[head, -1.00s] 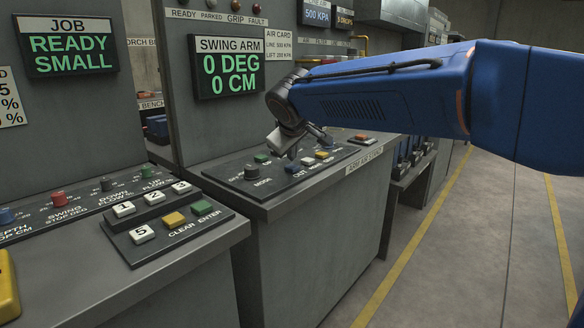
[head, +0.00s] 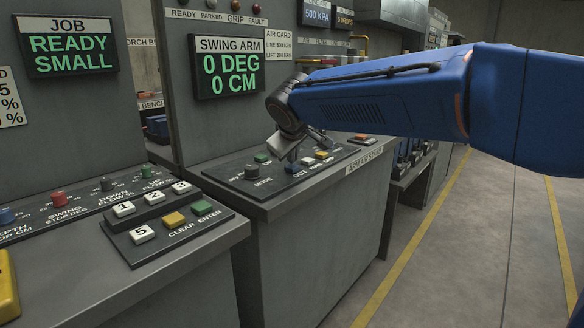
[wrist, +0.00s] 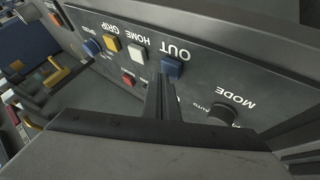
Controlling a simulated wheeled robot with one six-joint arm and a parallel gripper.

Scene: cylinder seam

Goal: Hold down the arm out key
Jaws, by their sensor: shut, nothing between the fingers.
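The out key is a blue square button (wrist: 172,68) beside the printed word OUT in the wrist view. In the head view the blue key (head: 291,169) sits on the black sloped panel of the swing arm console. My gripper (head: 294,157) points down just above this key in the head view. In the wrist view its shut, empty fingers (wrist: 163,84) end right beside the blue key's lower edge. I cannot tell whether they touch it. The swing arm display (head: 229,67) reads 0 DEG and 0 CM.
A mode knob (head: 251,172) and a green key (head: 261,158) are left of the out key. White (wrist: 137,53) and yellow (wrist: 112,43) keys lie along the same row. A keypad console (head: 168,224) stands at the front left. The floor on the right is clear.

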